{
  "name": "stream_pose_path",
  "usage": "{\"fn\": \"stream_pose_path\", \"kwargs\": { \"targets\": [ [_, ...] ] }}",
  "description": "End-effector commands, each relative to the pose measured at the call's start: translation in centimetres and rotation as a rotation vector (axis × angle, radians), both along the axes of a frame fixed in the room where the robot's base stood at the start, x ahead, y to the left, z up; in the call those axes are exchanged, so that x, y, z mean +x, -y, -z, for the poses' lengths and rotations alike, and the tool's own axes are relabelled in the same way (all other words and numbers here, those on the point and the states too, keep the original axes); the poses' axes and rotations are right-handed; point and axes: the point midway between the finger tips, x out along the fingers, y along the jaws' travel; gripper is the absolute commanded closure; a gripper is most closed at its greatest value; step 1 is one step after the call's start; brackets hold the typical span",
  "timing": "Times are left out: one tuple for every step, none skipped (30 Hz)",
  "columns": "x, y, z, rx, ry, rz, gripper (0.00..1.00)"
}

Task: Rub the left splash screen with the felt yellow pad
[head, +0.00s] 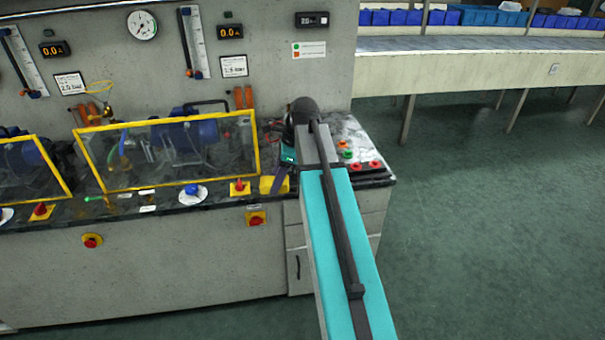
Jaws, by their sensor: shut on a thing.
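Two clear splash screens in yellow frames stand along the bench. The left splash screen (68,184) is cut off by the picture's left edge. The right splash screen (165,187) is whole in view, in front of a blue motor and pump. My gripper (280,181) is over the bench, just right of the right screen's lower corner. It is shut on the felt yellow pad (268,186), which shows as a small yellow block at its tip. The gripper and pad are well to the right of the left screen. My forearm hides part of the bench behind it.
Yellow-based red switches (240,188) and (41,210) stand on the bench's front strip, with a blue knob (192,190) between. A red switch (92,241) sticks out of the front panel. Coloured buttons (346,153) lie right of my arm. The floor at right is clear.

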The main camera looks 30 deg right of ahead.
Motion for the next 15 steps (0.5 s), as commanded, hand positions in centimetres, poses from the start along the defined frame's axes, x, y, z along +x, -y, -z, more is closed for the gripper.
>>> {"fn": "stream_pose_path", "kwargs": {
  "targets": [
    [0.6,-1.4,0.3,0.002,0.0,-0.08,0.76],
    [0.7,-2.2,0.4,0.001,0.0,-0.127,0.76],
    [1.0,-3.2,0.5,0.002,-0.001,-0.191,0.76],
    [1.1,-4.0,0.6,0.001,0.0,-0.238,0.76],
    [1.2,-4.8,0.7,0.003,0.0,-0.287,0.76],
    [1.4,-5.8,0.8,0.003,0.001,-0.351,0.76],
    [1.5,-6.6,0.9,0.004,0.001,-0.399,0.76],
    [1.6,-7.4,0.9,0.005,0.0,-0.448,0.76],
    [1.7,-8.5,1.1,0.005,0.001,-0.513,0.76],
    [1.8,-9.3,1.1,0.006,0.0,-0.561,0.76],
    [1.8,-10.1,1.2,0.007,0.0,-0.61,0.76],
    [1.9,-11.1,1.3,0.008,0.0,-0.674,0.76],
    [1.9,-11.9,1.4,0.01,-0.001,-0.723,0.76],
    [2.0,-12.7,1.5,0.011,0.0,-0.772,0.76],
    [2.0,-13.8,1.6,0.015,-0.001,-0.835,0.76]
  ]
}}
